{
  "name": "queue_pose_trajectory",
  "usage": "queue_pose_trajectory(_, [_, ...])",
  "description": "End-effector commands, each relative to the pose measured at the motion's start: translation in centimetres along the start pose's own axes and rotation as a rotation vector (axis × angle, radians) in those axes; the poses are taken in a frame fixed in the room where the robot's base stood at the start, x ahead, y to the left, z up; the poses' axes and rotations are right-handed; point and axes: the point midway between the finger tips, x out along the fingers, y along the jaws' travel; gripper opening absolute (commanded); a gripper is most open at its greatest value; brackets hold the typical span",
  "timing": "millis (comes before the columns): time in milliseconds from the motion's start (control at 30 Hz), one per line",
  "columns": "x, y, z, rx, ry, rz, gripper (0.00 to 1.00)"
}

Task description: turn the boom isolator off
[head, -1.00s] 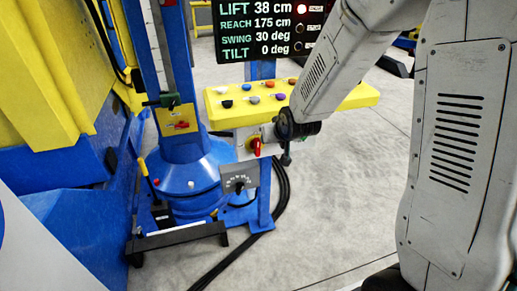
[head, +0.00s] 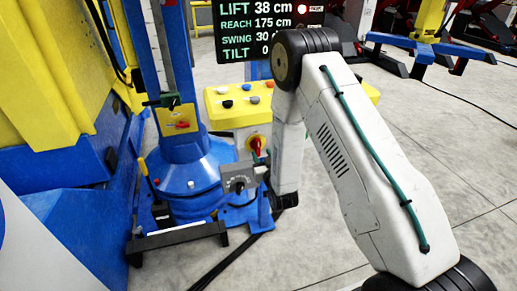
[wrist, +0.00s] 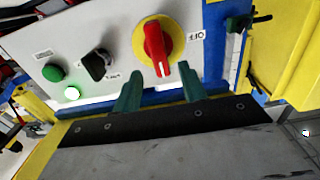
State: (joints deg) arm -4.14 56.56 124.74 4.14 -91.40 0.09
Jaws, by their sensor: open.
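A red rotary knob on a round yellow plate (wrist: 153,42) sits on a light grey panel (wrist: 50,42), in the upper middle of the wrist view. It looks like an isolator switch; its small label is unreadable. The knob also shows in the head view (head: 257,145), below the yellow console. My gripper (wrist: 160,86) is open and empty, with its two green fingers apart just below the knob in the picture. No contact with the knob shows. In the head view my forearm and wrist stand just right of the knob, and the fingers are mostly hidden.
A black selector switch (wrist: 98,64) and green buttons (wrist: 53,73) share the panel. A yellow button console (head: 228,106) sits above, and a grey dial box (head: 238,178) is below. A red handle (head: 182,124) is on the blue column (head: 180,148).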

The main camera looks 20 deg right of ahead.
Motion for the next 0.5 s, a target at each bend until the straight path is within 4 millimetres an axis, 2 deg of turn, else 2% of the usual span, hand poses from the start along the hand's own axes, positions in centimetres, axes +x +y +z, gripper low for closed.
queue_pose_trajectory(200, [3.5, 0.0, 0.0, 0.0, 0.0, 0.0, 0.42])
queue_pose_trajectory(333, [4.6, 0.0, 0.1, 0.0, -0.002, 0.0, 0.42])
queue_pose_trajectory(500, [5.1, 0.0, 0.0, 0.0, -0.002, 0.0, 0.42])
